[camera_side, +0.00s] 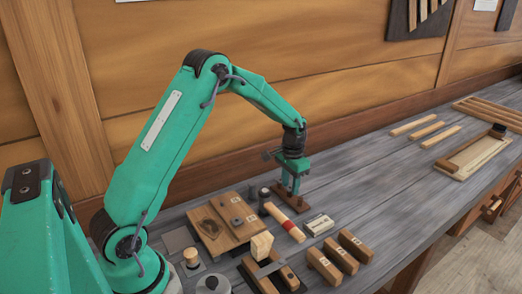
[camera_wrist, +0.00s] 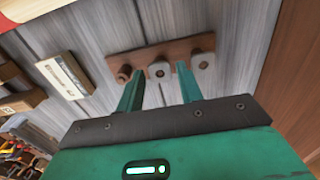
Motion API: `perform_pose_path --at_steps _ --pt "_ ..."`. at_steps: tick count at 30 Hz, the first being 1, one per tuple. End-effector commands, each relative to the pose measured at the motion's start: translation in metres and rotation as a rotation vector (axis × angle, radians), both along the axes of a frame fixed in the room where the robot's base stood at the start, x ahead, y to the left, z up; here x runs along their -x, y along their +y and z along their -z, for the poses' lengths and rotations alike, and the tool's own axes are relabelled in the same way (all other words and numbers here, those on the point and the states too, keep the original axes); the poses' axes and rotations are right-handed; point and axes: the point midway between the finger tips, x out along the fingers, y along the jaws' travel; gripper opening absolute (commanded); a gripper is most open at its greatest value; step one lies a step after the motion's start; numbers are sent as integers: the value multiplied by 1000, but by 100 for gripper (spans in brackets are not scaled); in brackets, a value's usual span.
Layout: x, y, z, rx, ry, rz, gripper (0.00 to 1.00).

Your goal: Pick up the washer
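My gripper (camera_side: 290,192) points down over a small brown wooden rack (camera_side: 300,206) in the side view. In the wrist view its two green fingers (camera_wrist: 160,69) are apart with nothing held between them. The rack (camera_wrist: 142,54) carries three short pegs in a row. A pale, flat washer-like piece (camera_wrist: 158,70) with a hole or peg at its centre sits at the middle peg, between the fingertips as seen there. A similar pale piece (camera_wrist: 203,61) sits at the right peg. The left peg (camera_wrist: 124,72) looks bare. I cannot tell whether the fingers touch anything.
Several wooden blocks (camera_side: 340,255) stand nearer the front. A wooden board (camera_side: 212,240) lies to the left.

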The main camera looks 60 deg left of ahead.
Motion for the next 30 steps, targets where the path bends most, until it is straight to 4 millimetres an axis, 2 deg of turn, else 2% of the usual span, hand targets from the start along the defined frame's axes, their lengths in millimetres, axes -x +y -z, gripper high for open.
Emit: perform_pose_path --at_steps 11,16,17,30 --pt "0 0 1 0 1 0 36" --pt "0 0 1 0 1 0 5" --pt "0 0 1 0 1 0 3" --pt "0 0 -5 0 0 0 3"
